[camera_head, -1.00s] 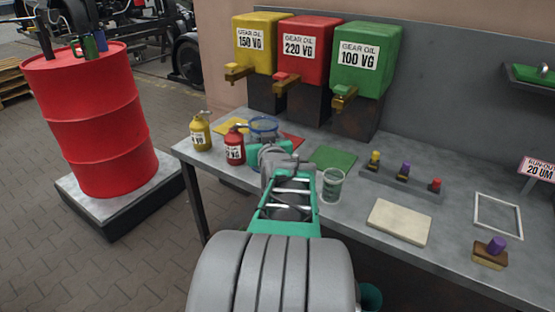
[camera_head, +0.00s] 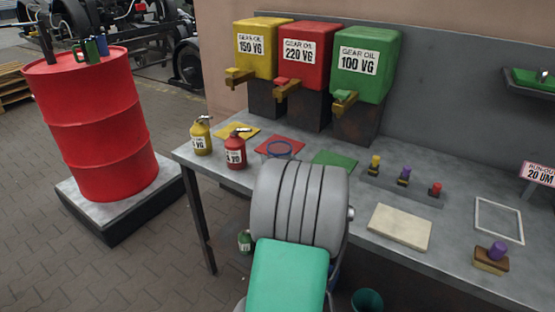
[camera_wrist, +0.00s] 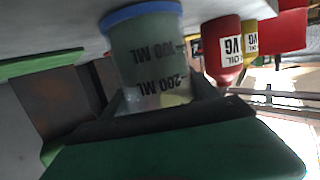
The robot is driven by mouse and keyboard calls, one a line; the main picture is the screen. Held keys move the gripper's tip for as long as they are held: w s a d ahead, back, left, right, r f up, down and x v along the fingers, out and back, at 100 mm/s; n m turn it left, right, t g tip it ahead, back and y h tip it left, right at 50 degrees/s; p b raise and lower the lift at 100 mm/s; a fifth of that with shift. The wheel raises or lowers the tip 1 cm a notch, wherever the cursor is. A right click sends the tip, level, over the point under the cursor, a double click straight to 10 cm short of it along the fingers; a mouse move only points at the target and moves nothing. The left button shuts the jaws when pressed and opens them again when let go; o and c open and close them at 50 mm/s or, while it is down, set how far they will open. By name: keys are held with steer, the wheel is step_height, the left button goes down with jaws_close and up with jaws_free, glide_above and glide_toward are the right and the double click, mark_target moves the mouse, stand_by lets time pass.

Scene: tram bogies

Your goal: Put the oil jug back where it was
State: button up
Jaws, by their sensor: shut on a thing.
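A clear measuring jug (camera_wrist: 145,60) with a blue edge and 100 and 200 ML marks fills the middle of the wrist view, which is upside down. My gripper (camera_wrist: 160,106) is shut on it with dark jaws. A little yellowish tint shows inside. Whether it touches the bench is hard to tell.
Red (camera_head: 235,152) and yellow (camera_head: 201,138) oil cans stand left of the jug. A green mat (camera_head: 334,162) lies to the right, a yellow mat (camera_head: 240,131) behind left. Oil tanks (camera_head: 305,55) with taps stand behind. A stamp rack (camera_head: 400,184) and pale slab (camera_head: 400,227) lie right.

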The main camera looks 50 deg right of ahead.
steer(key=shift+f, duration=0.15)
steer(key=o, duration=1.5)
